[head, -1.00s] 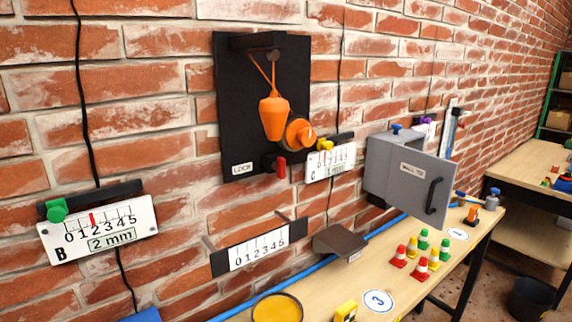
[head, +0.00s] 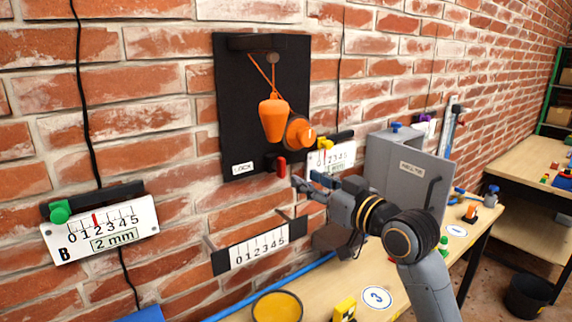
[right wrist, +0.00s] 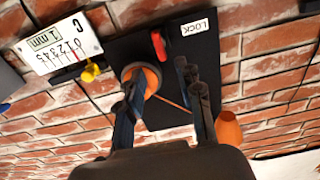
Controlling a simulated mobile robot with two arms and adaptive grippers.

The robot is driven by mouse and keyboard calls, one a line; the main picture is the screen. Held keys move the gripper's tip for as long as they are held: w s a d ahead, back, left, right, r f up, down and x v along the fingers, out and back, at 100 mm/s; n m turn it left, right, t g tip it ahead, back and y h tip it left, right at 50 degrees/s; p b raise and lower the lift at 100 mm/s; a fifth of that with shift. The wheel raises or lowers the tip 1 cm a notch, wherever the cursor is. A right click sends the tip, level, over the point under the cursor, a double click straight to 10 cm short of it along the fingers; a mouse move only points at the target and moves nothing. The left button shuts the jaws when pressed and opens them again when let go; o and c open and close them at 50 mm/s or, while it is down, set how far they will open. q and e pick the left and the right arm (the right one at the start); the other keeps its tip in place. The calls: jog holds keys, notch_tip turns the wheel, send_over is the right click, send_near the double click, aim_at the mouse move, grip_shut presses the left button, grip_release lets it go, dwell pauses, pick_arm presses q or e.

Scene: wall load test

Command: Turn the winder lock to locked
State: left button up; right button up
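The winder lock is a small red lever (head: 281,166) at the lower right of a black wall board (head: 234,110). It hangs roughly upright, to the right of a white LOCK label (head: 243,168). In the right wrist view the red lever (right wrist: 159,45) shows just beyond my fingertips. An orange winder drum (head: 299,131) and a hanging orange weight (head: 273,118) are above it. My right gripper (head: 308,182) is just right of and below the lever, apart from it. Its fingers (right wrist: 162,76) are spread and empty in the right wrist view. My left gripper is not in view.
Gauge C with a yellow knob (head: 326,144) is close to the right of the lever. A ruler plate (head: 258,249) is below. A grey wall box (head: 390,160) is behind my right arm. A wooden bench (head: 330,283) runs along the wall.

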aim_at(284, 167)
jog(key=p+x, duration=0.2)
jog(key=x, duration=0.6)
jog(key=shift+w+a, duration=0.2)
grip_shut()
